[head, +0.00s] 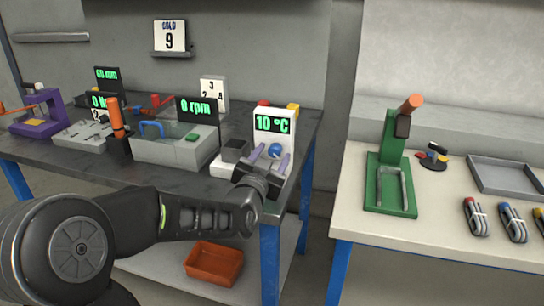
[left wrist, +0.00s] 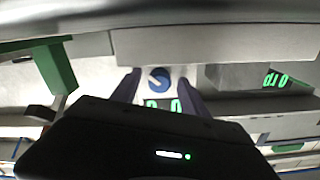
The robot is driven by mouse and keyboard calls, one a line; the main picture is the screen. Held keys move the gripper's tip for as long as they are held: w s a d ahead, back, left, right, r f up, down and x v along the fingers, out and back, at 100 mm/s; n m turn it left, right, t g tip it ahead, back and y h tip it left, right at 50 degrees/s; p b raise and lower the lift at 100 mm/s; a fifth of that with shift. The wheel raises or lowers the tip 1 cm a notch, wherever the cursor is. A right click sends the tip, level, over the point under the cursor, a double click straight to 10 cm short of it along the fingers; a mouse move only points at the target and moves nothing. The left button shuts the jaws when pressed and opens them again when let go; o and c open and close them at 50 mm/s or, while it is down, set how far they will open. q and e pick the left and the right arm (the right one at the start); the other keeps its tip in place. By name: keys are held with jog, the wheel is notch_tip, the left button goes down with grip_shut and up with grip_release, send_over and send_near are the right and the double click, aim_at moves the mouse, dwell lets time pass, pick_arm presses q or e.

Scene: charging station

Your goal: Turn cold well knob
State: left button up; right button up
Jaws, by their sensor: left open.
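The cold well (head: 273,124) is a white unit at the right end of the dark bench, with a green "10 °C" display. Its round blue knob (head: 275,149) sits below the display. In the left wrist view the knob (left wrist: 160,78) shows between my two fingers, with a pale pointer mark on it. My left gripper (head: 271,157) is open in front of the unit, one purple finger on each side of the knob. I cannot tell whether the fingers touch it. My right gripper is not in view.
A grey bath (head: 170,148) with a "0 rpm" display stands left of the cold well. A green press (head: 391,175) and a grey tray (head: 504,175) are on the right table. An orange bin (head: 213,263) is below.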

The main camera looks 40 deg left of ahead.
pick_arm(q)
jog(key=shift+s, duration=0.1)
jog(key=v, duration=0.7)
jog(key=shift+s+d, duration=0.15)
jog(key=shift+s, duration=0.2)
